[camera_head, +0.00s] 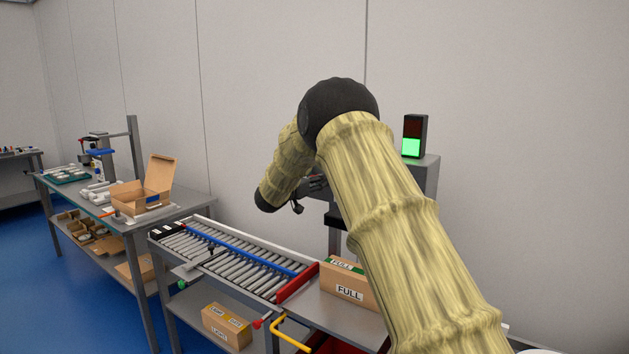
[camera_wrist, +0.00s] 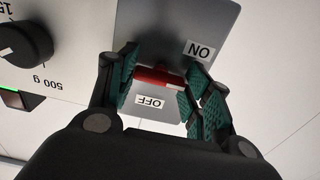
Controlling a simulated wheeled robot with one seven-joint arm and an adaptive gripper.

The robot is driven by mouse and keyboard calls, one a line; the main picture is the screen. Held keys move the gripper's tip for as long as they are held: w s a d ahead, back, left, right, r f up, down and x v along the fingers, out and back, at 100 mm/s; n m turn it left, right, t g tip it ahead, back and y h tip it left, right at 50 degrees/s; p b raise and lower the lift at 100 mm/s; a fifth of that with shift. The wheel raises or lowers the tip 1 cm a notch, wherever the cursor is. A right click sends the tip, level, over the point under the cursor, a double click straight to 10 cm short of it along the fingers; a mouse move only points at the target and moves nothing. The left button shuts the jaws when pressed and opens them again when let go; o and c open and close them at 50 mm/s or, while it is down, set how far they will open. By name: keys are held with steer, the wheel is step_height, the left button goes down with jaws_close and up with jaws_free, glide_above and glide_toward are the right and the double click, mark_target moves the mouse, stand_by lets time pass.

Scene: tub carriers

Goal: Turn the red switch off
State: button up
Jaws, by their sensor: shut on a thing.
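The red switch (camera_wrist: 157,78) shows in the wrist view on a grey plate (camera_wrist: 160,20), seen upside down. An ON label (camera_wrist: 200,50) is up and right of it, and an OFF label (camera_wrist: 150,102) is just below it. My gripper (camera_wrist: 163,71) is shut on the red switch, with a green-padded finger on each side. The fingers cover the switch's ends, and its exact tilt is hard to tell. In the head view my arm hides the switch and most of my gripper (camera_head: 316,184).
A black dial (camera_wrist: 25,44) and a green light (camera_wrist: 12,98) are left of the switch. A lit green lamp (camera_head: 411,147) stands on the grey cabinet (camera_head: 430,180). Below are a roller conveyor (camera_head: 225,255) and a FULL box (camera_head: 349,291). A workbench (camera_head: 170,212) is at left.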

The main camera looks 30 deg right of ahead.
steer(key=m+b, duration=1.2)
steer(key=b, duration=0.1)
steer(key=m+b, duration=0.5)
steer(key=b, duration=0.1)
steer(key=shift+f+m, duration=0.25)
steer(key=shift+m, duration=0.15)
steer(key=shift+r+b, duration=0.1)
steer(key=shift+b, duration=0.25)
steer(key=o, duration=1)
steer(key=shift+r, duration=0.15)
steer(key=v, duration=1.2)
